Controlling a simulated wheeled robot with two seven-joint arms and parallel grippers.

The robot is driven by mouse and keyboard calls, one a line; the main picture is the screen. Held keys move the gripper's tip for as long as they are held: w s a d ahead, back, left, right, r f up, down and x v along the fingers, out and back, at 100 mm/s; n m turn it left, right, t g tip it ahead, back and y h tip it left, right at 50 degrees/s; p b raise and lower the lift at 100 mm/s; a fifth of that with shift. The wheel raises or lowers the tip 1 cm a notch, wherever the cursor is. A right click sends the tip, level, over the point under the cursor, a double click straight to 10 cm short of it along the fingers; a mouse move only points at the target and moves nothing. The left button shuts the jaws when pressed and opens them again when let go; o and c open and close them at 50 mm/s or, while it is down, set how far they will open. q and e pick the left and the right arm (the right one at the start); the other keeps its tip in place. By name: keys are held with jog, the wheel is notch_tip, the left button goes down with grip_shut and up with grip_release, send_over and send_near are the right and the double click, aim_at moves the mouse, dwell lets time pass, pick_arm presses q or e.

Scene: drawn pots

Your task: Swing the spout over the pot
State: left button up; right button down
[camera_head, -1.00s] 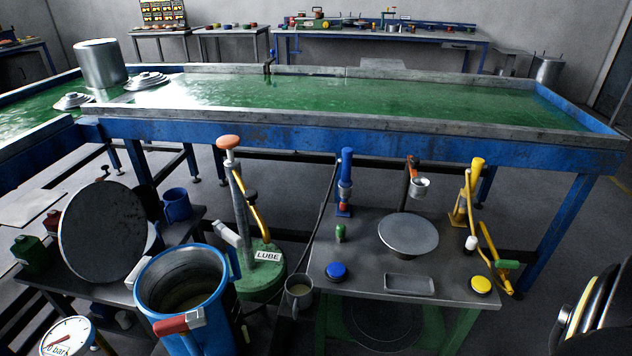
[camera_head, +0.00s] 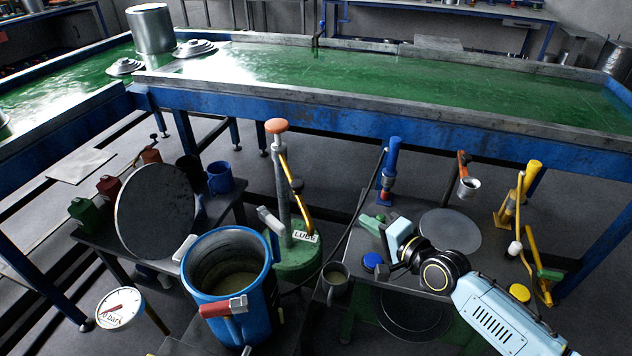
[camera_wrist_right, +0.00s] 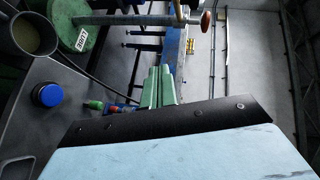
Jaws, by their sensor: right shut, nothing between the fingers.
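The pot appears to be the open blue vessel (camera_head: 232,332), upright at the lower left of the head view, with liquid inside and a red clamp in front. Behind it stands a green drum labelled LUBE (camera_head: 300,262) with a grey upright column (camera_head: 283,190) and orange knob; the label also shows in the wrist view (camera_wrist_right: 81,42). A curved yellow pipe (camera_head: 288,172) hangs at the column; I cannot tell whether it is the spout. My right gripper (camera_head: 370,223) is shut and empty over the small table, right of the drum. Its green fingers (camera_wrist_right: 158,85) lie together. My left gripper is out of view.
A mug (camera_head: 336,282) with liquid stands right of the pot. The small table carries a blue button (camera_head: 374,261), a yellow button (camera_head: 519,293), a blue-handled post (camera_head: 390,165) and a round plate (camera_head: 452,230). A dark disc (camera_head: 155,210) stands left of the pot.

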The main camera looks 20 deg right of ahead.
notch_tip(320, 180, up, 5)
jog(key=a+y, duration=0.1)
jog(key=a, duration=0.1)
jog(key=a+r+x, duration=0.1)
jog(key=a+x, duration=0.1)
jog(key=x, duration=1)
jog(key=shift+a+m+b, duration=0.3)
jog(key=shift+a, duration=0.05)
jog(key=shift+s+f, duration=0.1)
jog(key=shift+f, duration=0.05)
